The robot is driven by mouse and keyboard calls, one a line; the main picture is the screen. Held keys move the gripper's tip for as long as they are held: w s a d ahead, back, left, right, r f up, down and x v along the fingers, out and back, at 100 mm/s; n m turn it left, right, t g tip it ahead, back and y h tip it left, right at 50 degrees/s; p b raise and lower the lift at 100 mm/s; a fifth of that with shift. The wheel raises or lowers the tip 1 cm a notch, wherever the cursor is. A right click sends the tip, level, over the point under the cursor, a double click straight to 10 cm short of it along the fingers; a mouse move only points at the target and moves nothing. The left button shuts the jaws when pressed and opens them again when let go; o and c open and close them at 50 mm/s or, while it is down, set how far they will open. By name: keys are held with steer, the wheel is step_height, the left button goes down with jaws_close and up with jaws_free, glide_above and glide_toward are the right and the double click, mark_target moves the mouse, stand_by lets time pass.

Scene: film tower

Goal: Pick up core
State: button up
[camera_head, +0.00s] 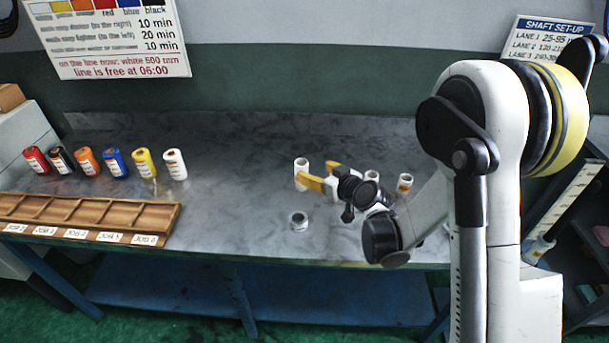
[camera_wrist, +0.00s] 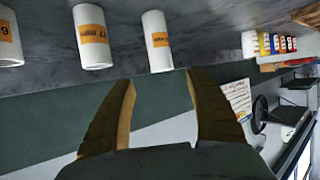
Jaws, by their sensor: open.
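Several white tube-shaped cores stand upright in a row on the grey bench. In the head view, one core (camera_head: 301,172) is left of my gripper, and two more, a core (camera_head: 371,178) and a core with an orange label (camera_head: 404,184), are to the right.
A small ring-like object (camera_head: 298,222) sits near the bench (camera_head: 232,200) front. Several coloured rolls (camera_head: 115,163) stand at the left, behind a wooden divided tray (camera_head: 172,222) with job labels. The middle of the bench is clear. The wall (camera_head: 300,80) is behind.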

mark_target(301, 164)
steer(key=b+x, duration=0.3)
steer(key=x, duration=0.6)
steer(key=shift+a+f, duration=0.1)
steer(key=shift+a, duration=0.05)
steer(key=c, duration=1.3)
